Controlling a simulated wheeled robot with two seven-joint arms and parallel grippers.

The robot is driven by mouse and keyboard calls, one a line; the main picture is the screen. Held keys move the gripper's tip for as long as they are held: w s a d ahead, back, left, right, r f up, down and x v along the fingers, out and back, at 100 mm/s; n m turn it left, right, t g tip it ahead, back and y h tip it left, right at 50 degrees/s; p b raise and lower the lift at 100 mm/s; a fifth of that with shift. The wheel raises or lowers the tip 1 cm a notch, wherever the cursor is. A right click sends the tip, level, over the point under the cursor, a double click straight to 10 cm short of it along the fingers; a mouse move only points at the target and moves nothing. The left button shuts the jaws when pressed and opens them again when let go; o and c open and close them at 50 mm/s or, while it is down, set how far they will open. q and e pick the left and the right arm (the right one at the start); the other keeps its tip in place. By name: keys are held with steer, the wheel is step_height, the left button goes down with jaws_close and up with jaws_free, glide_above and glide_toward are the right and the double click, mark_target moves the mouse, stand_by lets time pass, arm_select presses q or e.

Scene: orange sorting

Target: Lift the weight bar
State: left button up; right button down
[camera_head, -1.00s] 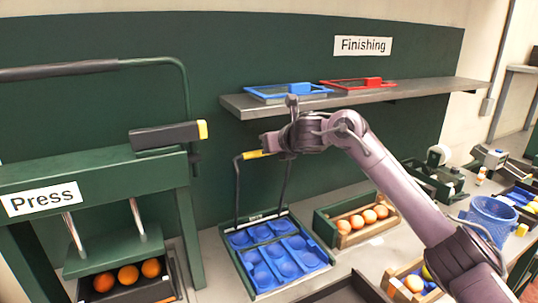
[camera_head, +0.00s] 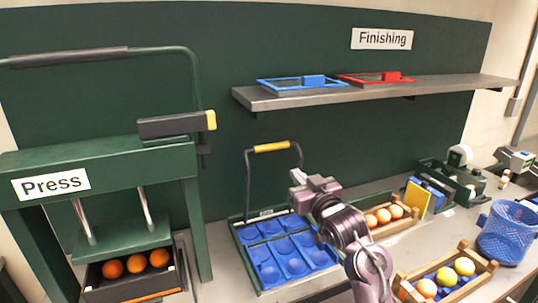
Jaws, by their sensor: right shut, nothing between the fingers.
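A dark bar with a yellow end (camera_head: 177,124) lies across the top of the green press (camera_head: 110,165), at its right side. A long bent bar with a dark grip (camera_head: 68,57) rises above the press. I cannot tell for sure which of these is the weight bar. My right gripper (camera_head: 298,182) is shut and empty. It is in front of the blue moulded tray (camera_head: 262,252), to the right of and well below the dark bar, apart from it. My left gripper is out of view.
The blue tray has an upright hoop handle with a yellow grip (camera_head: 271,147). Oranges sit in a dark drawer (camera_head: 135,287) under the press. Wooden crates of fruit (camera_head: 407,290) and a blue basket (camera_head: 507,233) stand right. A grey shelf (camera_head: 350,94) juts from the wall.

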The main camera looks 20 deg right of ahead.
steer(key=p, duration=0.5)
glide_toward(274, 149)
steer(key=shift+m, duration=0.3)
steer(key=w, duration=0.2)
steer(key=w+r, duration=0.1)
steer(key=w, duration=0.2)
steer(key=shift+w, duration=0.15)
steer(key=shift+w+d+f+p, duration=0.15)
steer(key=shift+w+p, duration=0.3)
steer(key=shift+w, duration=0.25)
